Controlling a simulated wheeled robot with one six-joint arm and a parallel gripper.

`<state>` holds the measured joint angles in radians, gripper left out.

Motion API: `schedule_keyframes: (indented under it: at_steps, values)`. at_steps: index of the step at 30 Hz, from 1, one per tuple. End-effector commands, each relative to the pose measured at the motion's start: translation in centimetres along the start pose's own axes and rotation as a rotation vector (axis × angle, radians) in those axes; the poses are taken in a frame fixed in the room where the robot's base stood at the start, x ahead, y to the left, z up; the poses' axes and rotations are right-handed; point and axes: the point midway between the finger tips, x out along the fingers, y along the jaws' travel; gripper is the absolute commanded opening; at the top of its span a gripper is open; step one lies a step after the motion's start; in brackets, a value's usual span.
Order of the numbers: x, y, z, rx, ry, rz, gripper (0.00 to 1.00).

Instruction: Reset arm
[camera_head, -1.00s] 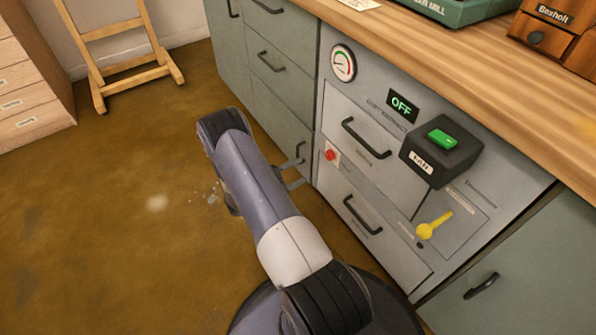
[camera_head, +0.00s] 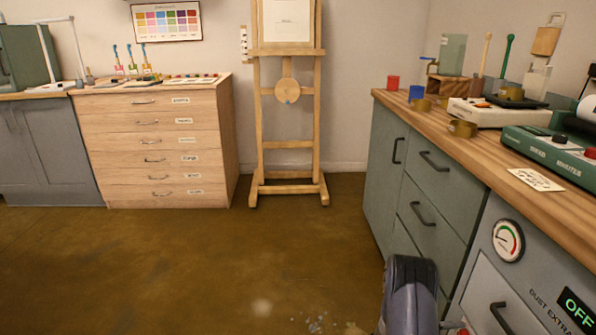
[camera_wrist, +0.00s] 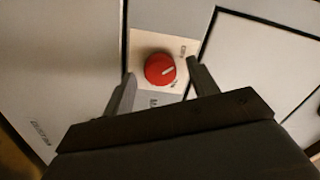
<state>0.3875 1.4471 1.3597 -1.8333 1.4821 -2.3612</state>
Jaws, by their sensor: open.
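My gripper (camera_wrist: 160,92) is open in the wrist view, with its two dark fingers apart. I cannot tell how far the fingers are from the knob; nothing is seen held. In the head view only a part of my arm shows at the bottom right, and the gripper is not clearly in sight.
The grey dust-extractor panel (camera_head: 485,280) with a dial (camera_head: 508,240) and a lit OFF sign (camera_head: 580,308) is close on the right, under the wooden worktop (camera_head: 455,160). A wooden easel (camera_head: 287,185) and drawer cabinet (camera_head: 160,150) stand behind. The brown floor is open on the left.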

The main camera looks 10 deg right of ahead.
Motion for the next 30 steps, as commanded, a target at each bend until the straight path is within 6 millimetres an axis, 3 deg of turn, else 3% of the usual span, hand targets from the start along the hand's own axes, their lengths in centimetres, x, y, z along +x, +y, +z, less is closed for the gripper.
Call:
schedule_keyframes:
  at_steps: [14,30]
  values:
    - [-0.8,-0.1,0.0,-0.011,-0.002,-0.001,0.56]
    - [-10.1,-0.2,0.0,-0.020,-0.005,-0.002,0.56]
